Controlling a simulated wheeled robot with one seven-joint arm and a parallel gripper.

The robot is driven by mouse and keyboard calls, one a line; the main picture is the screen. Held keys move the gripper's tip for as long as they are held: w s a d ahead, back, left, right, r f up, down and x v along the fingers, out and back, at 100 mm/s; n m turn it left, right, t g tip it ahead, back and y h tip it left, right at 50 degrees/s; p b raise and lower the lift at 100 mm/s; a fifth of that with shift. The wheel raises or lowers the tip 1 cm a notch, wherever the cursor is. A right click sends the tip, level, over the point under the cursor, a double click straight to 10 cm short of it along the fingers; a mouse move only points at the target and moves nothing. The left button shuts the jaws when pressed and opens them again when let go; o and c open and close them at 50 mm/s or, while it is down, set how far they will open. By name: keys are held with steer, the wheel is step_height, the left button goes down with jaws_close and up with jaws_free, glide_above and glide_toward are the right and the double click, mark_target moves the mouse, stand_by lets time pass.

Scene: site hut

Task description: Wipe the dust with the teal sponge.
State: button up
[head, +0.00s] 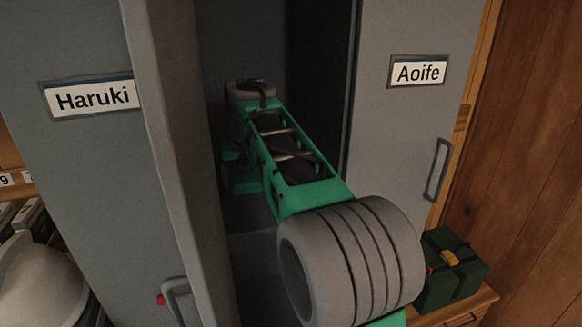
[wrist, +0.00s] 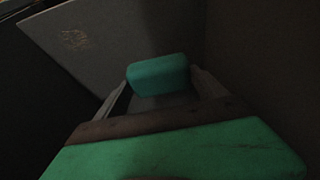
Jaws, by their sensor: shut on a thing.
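In the wrist view, my gripper (wrist: 160,84) is shut on the teal sponge (wrist: 158,72), with a finger on each side of it. A faint tan, speckled patch of dust (wrist: 75,40) shows on a pale grey panel (wrist: 120,40) to the upper left of the sponge. The sponge looks apart from the patch; I cannot tell whether it touches the panel. In the head view, my arm reaches into a dark open locker (head: 310,40); the gripper's fingers, the sponge and the dust cannot be made out there.
The locker opening is narrow, with a grey upright edge (head: 165,120) at left and the Aoife door (head: 405,130) at right. The Haruki door (head: 80,170) is at left. A dark green box (head: 455,285) sits on a wooden surface at right; a white helmet (head: 40,285) is lower left.

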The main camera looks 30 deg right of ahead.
steer(key=shift+r+p, duration=1.4)
steer(key=shift+r, duration=0.6)
steer(key=shift+s+f, duration=0.1)
steer(key=shift+s, duration=0.05)
